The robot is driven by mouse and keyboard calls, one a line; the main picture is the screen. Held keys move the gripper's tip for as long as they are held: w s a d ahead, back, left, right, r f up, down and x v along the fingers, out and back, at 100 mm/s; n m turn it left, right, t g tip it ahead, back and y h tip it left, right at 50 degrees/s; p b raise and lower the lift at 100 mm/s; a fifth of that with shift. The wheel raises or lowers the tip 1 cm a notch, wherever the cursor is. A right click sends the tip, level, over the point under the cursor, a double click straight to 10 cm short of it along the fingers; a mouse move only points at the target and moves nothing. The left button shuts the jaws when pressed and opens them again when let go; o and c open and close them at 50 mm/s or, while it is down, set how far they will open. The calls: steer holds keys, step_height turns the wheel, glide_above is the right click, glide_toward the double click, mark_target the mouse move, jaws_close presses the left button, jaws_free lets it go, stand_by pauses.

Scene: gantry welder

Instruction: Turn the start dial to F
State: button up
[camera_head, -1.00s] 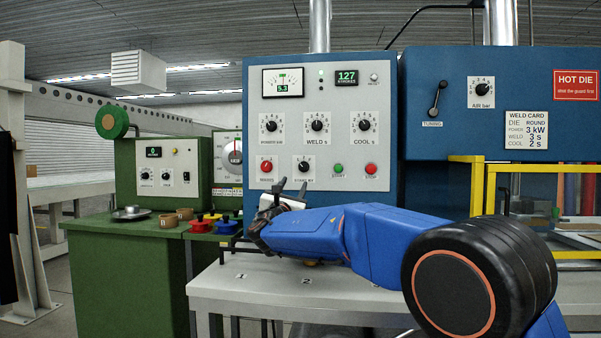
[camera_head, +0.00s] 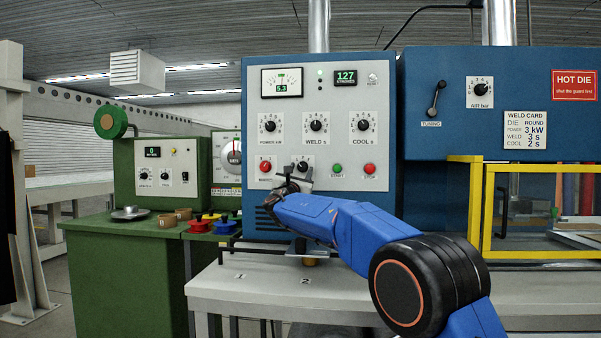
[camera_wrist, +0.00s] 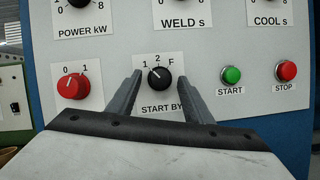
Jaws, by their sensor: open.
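The start dial (camera_wrist: 159,78) is a black knob on a white plate marked 1, 2, F and START BY. Its mark appears to point up and left, toward 1, though it is small. My gripper (camera_wrist: 160,74) is open, one finger to the left of the knob and one to the right, with gaps showing on both sides. How near the tips are to the panel in depth I cannot tell.
A red selector knob (camera_wrist: 73,86) is close left of the left finger. The green START button (camera_wrist: 231,75) and red STOP button (camera_wrist: 286,71) are to the right. WELD (camera_head: 316,122) and other dials sit above. The grey table (camera_head: 230,283) lies below.

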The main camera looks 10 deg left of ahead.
steer(key=shift+c, duration=0.7)
steer(key=c, duration=0.9)
steer(key=shift+m, duration=0.3)
steer(key=m, duration=0.1)
steer(key=m+h, duration=0.1)
steer(key=m, duration=0.1)
steer(key=m+g+h, duration=0.1)
steer(key=shift+a+m, duration=0.25)
steer(key=shift+m, duration=0.15)
steer(key=m+g+h, duration=0.1)
steer(key=m, duration=0.2)
steer(key=m+g+h, duration=0.1)
steer(key=m, duration=0.1)
steer(key=shift+a+r+m+h, duration=0.15)
steer(key=shift+m+h, duration=0.15)
steer(key=shift+m, duration=0.1)
steer(key=m+g, duration=0.1)
steer(key=m, duration=0.3)
steer(key=shift+r+m+g, duration=0.2)
steer(key=shift+m+g, duration=0.2)
steer(key=shift+r+m+g, duration=0.15)
steer(key=shift+m+g, duration=0.45)
steer(key=shift+m, duration=0.9)
